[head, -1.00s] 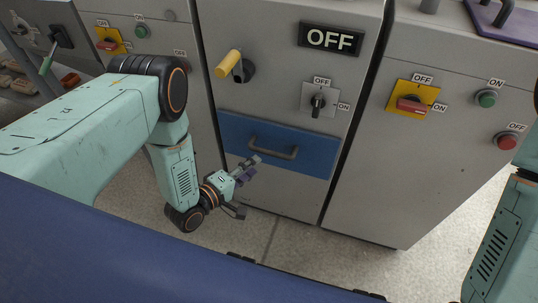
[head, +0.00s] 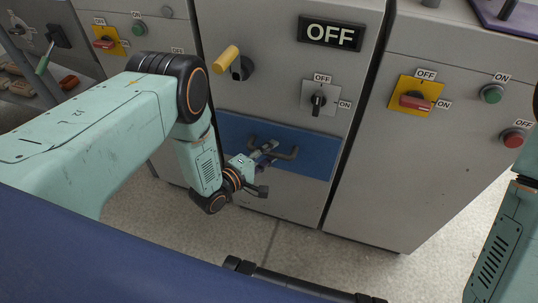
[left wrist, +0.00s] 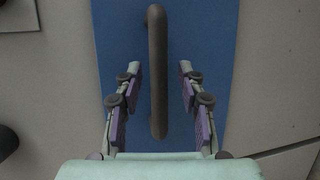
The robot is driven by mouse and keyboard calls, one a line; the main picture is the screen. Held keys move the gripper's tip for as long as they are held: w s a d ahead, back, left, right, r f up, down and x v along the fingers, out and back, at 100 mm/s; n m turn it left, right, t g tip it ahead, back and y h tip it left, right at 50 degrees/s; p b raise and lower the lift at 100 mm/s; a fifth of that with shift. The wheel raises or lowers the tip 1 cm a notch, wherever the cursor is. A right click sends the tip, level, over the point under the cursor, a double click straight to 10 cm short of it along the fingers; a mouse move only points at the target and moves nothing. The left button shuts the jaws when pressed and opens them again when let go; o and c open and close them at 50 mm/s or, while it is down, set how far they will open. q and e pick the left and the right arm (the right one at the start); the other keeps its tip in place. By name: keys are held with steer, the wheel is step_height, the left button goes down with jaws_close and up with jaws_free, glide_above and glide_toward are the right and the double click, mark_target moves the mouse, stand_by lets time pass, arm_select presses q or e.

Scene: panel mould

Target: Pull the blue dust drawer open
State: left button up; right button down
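The blue dust drawer (head: 318,162) is a blue front low on the middle grey cabinet, and it looks closed, flush with the panel. Its dark bar handle (head: 290,156) runs across the front and is partly hidden by my gripper. My left gripper (head: 268,167) is in front of the drawer at the handle. In the left wrist view the handle (left wrist: 158,70) stands between the two open fingers of the left gripper (left wrist: 157,88), with a gap on both sides. The blue front (left wrist: 208,50) shows behind it. My right gripper is out of view; only part of my right arm shows.
Above the drawer are a yellow lever (head: 227,59), a rotary switch (head: 317,99) and an OFF sign (head: 331,33). The right cabinet (head: 400,175) carries a red-and-yellow switch (head: 416,98) and buttons. The speckled floor (head: 330,250) before the cabinets looks clear.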

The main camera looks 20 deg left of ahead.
arm_select(q)
steer(key=shift+d+r, duration=0.1)
jaws_close()
stand_by(0.3)
stand_by(0.4)
